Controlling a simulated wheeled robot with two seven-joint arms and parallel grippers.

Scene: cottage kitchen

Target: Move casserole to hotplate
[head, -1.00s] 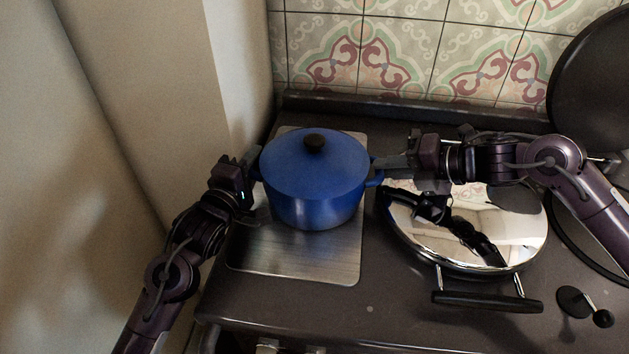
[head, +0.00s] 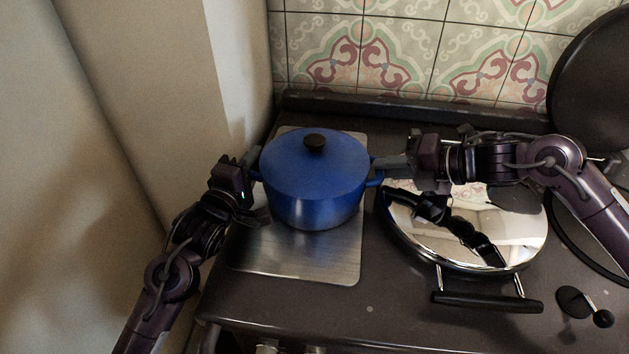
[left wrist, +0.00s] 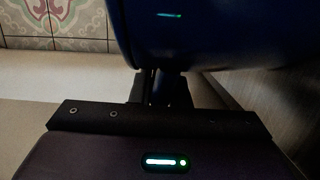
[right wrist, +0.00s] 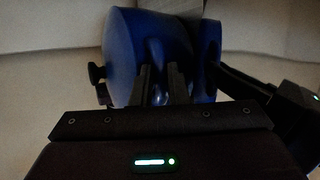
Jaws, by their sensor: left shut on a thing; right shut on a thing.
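The blue casserole (head: 315,190) has its lid on, with a dark knob, and is upright over the silver metal plate (head: 300,262) on the left of the stove top. I cannot tell whether its base touches the plate. My left gripper (head: 251,172) is shut on the casserole's left handle. My right gripper (head: 381,170) is shut on its right handle. The casserole's blue side fills the top of the left wrist view (left wrist: 220,35). It also shows between and beyond the fingers in the right wrist view (right wrist: 125,55). The hotplate is the silver plate, or is hidden; no label shows.
A round chrome lid (head: 510,235) with a black front handle (head: 487,302) covers the stove top's middle. A raised dark lid (head: 595,85) stands at the right. The wall (head: 235,70) is close on the left, and tiles (head: 400,50) are behind.

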